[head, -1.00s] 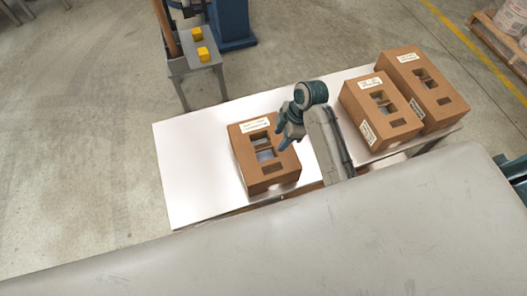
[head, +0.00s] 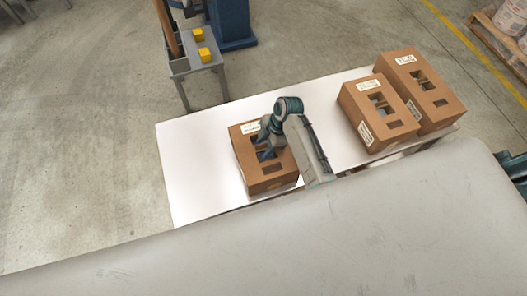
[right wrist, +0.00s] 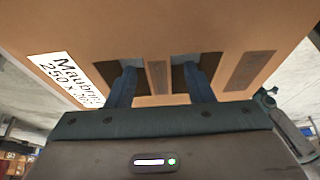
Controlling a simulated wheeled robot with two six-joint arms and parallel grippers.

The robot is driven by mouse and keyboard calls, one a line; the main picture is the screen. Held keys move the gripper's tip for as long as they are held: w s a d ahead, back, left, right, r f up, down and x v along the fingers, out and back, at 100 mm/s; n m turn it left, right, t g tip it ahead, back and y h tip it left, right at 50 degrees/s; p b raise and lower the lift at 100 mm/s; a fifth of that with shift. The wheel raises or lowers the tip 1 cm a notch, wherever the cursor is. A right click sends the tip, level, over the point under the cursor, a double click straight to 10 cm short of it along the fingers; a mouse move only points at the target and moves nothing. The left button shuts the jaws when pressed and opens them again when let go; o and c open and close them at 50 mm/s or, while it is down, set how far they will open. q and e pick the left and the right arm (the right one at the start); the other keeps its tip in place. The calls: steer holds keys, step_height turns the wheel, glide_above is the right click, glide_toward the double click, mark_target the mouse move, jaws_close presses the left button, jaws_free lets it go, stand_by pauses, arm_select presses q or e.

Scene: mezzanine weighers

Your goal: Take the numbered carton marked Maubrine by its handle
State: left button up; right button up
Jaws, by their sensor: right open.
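The carton marked Maubrine (head: 279,182) is a brown box at the left of the white-topped table; its label reads "Maubrin…" and "250 x" in the right wrist view (right wrist: 66,78). Its top has cut-out openings with a cardboard handle strip (right wrist: 158,77) between two of them. My right gripper (head: 266,146) is over the carton's top. In the right wrist view the open gripper (right wrist: 161,78) has one finger at each opening, with the strip between them and gaps on both sides. How deep the fingertips reach is unclear. My left gripper is not in view.
Two similar labelled cartons stand side by side at the table's right, a nearer one (head: 376,115) and a farther one (head: 421,90). The white tabletop (head: 190,170) is bare left of the Maubrine carton. A small stand with yellow blocks (head: 205,55) is behind the table.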

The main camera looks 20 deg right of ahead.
steer(key=shift+a+f, duration=0.2)
steer(key=shift+f, duration=0.3)
steer(key=shift+c, duration=0.2)
jaws_close()
steer(key=shift+r, duration=0.1)
steer(key=shift+r, duration=0.1)
